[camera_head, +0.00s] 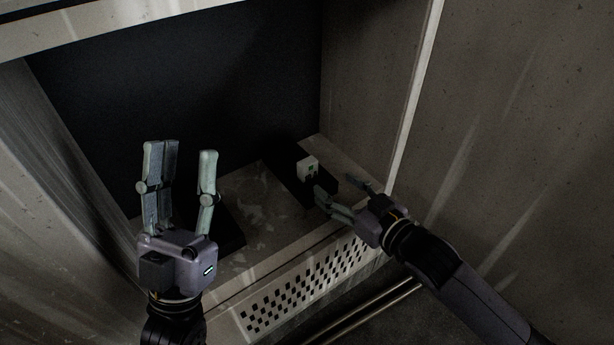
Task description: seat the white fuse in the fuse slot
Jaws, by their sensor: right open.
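A small white block with a green mark, which looks like the white fuse (308,165), stands on a dark base (284,176) at the back right of the recess shelf. My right gripper (336,186) is open, just in front and to the right of the white block, its fingers pointing toward it. I cannot tell whether a finger touches it. My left gripper (184,150) is open and empty, raised with its fingers upward at the left. A dark low block (229,234) shows partly behind my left gripper. I cannot make out which dark part holds the fuse slot.
The shelf (252,192) is pale and worn, with clear room between the two dark blocks. A checker-perforated front panel (305,287) drops below its edge. A dark back panel (200,85) and a grey wall (365,90) on the right close the recess in.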

